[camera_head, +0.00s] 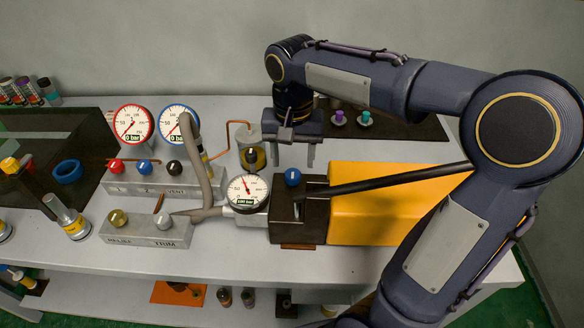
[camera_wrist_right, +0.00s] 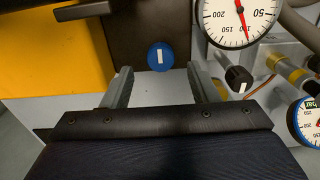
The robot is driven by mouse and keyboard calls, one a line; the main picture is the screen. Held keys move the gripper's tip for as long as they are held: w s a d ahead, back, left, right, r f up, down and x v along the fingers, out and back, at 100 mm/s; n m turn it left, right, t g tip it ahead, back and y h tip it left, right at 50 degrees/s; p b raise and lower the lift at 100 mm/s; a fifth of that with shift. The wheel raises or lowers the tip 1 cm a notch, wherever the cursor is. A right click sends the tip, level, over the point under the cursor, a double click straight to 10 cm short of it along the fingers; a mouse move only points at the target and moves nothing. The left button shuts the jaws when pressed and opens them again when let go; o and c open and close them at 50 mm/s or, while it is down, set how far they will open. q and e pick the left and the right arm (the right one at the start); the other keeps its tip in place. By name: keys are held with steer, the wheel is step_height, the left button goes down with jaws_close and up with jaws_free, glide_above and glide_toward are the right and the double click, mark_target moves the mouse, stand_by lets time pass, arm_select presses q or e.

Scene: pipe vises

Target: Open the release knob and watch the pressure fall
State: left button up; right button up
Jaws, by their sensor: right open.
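My right gripper (camera_head: 292,158) is open and empty, pointing down behind the pump's dark block (camera_head: 284,226). A blue knob (camera_head: 293,177) with a white mark sits on that block. In the right wrist view the blue knob (camera_wrist_right: 160,56) lies ahead of and between my open fingers (camera_wrist_right: 163,80), apart from both. A round gauge (camera_head: 247,192) stands beside the block. In the wrist view the needle of this gauge (camera_wrist_right: 240,18) points between 100 and 150. Its small digital readout is too blurred to read surely. My left gripper is not in view.
A black pump lever (camera_head: 385,180) runs across the orange tank (camera_head: 380,205). A red-rimmed gauge (camera_head: 133,124) and a blue-rimmed gauge (camera_head: 178,123), both reading 0 bar, stand behind a valve block (camera_head: 140,188). A trim block (camera_head: 145,233) and a grey hose (camera_head: 195,160) are on the left.

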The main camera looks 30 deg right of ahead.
mark_target(293, 174)
step_height(293, 174, down, 3)
steer(key=shift+w, duration=0.15)
steer(key=shift+f, duration=0.7)
steer(key=c, duration=1)
